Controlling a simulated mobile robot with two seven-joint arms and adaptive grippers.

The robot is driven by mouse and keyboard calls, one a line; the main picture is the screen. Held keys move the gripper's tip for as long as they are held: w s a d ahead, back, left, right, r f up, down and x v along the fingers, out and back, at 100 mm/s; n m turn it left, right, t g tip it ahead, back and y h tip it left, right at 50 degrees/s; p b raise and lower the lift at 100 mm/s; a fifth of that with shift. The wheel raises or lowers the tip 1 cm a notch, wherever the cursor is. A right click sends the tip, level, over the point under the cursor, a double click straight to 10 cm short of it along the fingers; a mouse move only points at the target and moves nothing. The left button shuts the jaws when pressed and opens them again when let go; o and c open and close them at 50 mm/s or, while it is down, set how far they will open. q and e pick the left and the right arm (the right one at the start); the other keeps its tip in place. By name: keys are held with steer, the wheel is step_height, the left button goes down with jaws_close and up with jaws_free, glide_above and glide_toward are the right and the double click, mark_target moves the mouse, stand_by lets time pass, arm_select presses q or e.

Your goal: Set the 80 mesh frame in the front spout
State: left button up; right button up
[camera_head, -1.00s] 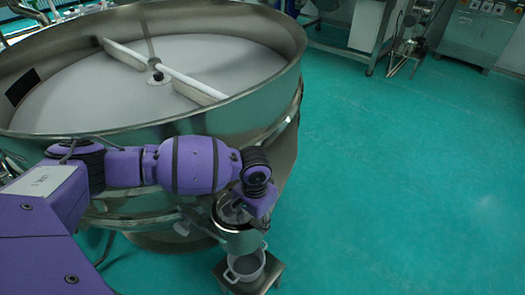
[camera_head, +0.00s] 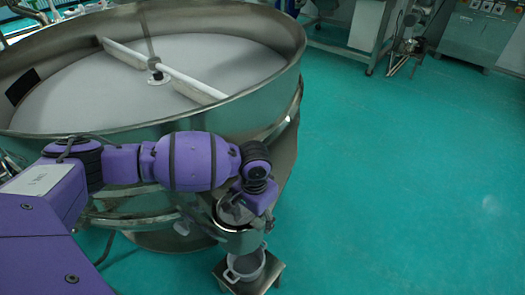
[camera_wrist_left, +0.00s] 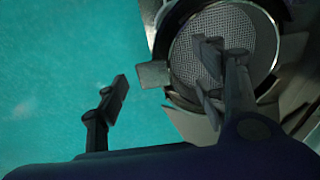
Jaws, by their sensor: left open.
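The mesh frame (camera_wrist_left: 184,48) is a round grey screen with a tab handle (camera_wrist_left: 153,75) sticking out on its left side in the left wrist view. It lies within the round mouth of the front metal spout (camera_head: 240,241); I cannot tell whether it sits flush. I cannot read a mesh number on it. My left gripper (camera_wrist_left: 160,84) is open, with the tab between its spread fingers and apart from both. One finger overlaps the mesh in the picture. In the head view, my left wrist covers part of the spout mouth. My right gripper is in neither view.
The large round sieve (camera_head: 215,120) with white powder fills the left of the head view. A grey pot (camera_head: 245,266) stands on a small metal stand (camera_head: 272,279) below the spout. The green floor (camera_head: 400,180) to the right is clear. Machines stand at the back.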

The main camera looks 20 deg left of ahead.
arm_select(q)
step_height(320, 180, up, 10)
steer(key=shift+r, duration=0.15)
stand_by(0.6)
